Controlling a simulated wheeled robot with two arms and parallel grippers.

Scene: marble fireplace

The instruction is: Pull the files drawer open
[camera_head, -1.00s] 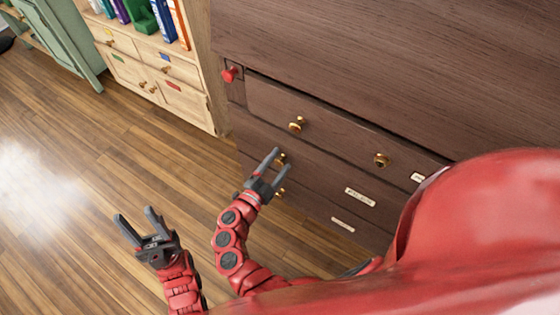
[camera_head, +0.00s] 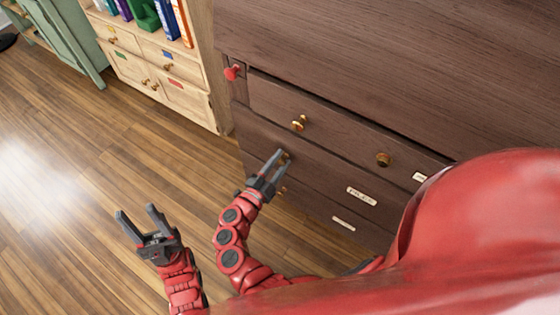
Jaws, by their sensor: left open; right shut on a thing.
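The files drawer (camera_head: 315,174) is the second drawer front visible down the dark wooden cabinet. Its white label (camera_head: 361,196) seems to read FILES, though the letters are blurred. My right gripper (camera_head: 281,156) is shut on this drawer's left brass knob (camera_head: 288,155), which the fingers mostly hide. The drawer front looks closed. My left gripper (camera_head: 137,215) is open and empty above the floor, to the left of the cabinet.
A lower drawer has a label (camera_head: 343,223). A light wood bookcase (camera_head: 203,100) stands at the back left. The wooden floor (camera_head: 80,180) is clear.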

